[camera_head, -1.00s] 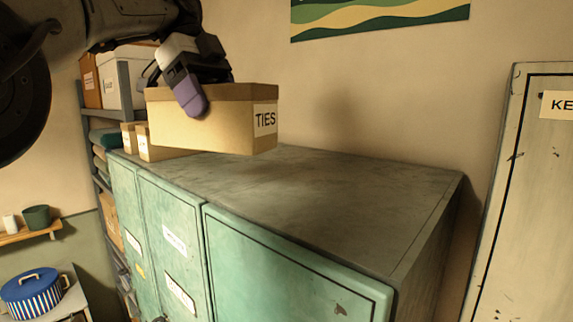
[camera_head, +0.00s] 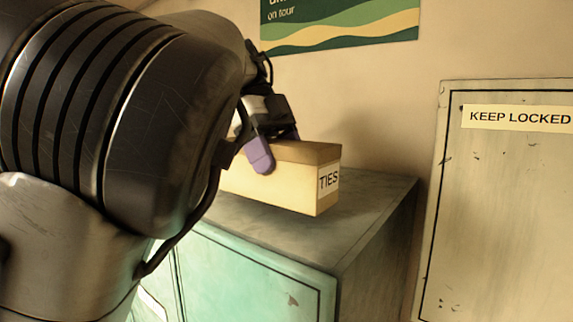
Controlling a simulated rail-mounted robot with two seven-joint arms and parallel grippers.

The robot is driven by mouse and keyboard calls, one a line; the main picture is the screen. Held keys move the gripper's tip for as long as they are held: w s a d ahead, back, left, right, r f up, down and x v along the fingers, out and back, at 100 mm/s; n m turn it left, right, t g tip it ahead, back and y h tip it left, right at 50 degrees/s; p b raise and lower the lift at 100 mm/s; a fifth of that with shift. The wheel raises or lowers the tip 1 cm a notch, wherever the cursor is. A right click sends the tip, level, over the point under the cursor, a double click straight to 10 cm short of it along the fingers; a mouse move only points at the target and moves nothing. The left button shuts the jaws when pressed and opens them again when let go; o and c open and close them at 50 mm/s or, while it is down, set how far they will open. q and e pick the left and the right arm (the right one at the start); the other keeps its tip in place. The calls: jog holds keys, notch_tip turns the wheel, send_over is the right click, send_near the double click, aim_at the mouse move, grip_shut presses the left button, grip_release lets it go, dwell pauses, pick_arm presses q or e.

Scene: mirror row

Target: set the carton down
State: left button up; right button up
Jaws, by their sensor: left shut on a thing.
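A tan carton (camera_head: 290,190) with a brown lid and a "TIES" label shows in the head view. It is over the dark top (camera_head: 240,222) of a green metal cabinet, towards its right end. My left gripper (camera_head: 277,147) is shut on the carton from above, with one purple finger against its near long side. The other finger is mostly hidden behind the lid. The carton's underside is at or just above the cabinet top; I cannot tell if they touch. My arm hides the carton's left end. My right gripper is not in view.
A pale locker door marked "KEEP LOCKED" (camera_head: 505,190) stands to the right, past the cabinet's right edge. A green and yellow poster (camera_head: 340,30) hangs on the wall behind. Bare cabinet top shows in front of and to the right of the carton.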

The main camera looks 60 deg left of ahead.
pick_arm(q)
jog(key=shift+f, duration=0.8)
jog(key=shift+f, duration=0.15)
jog(key=o, duration=1.1)
jog(key=shift+v, duration=3.9)
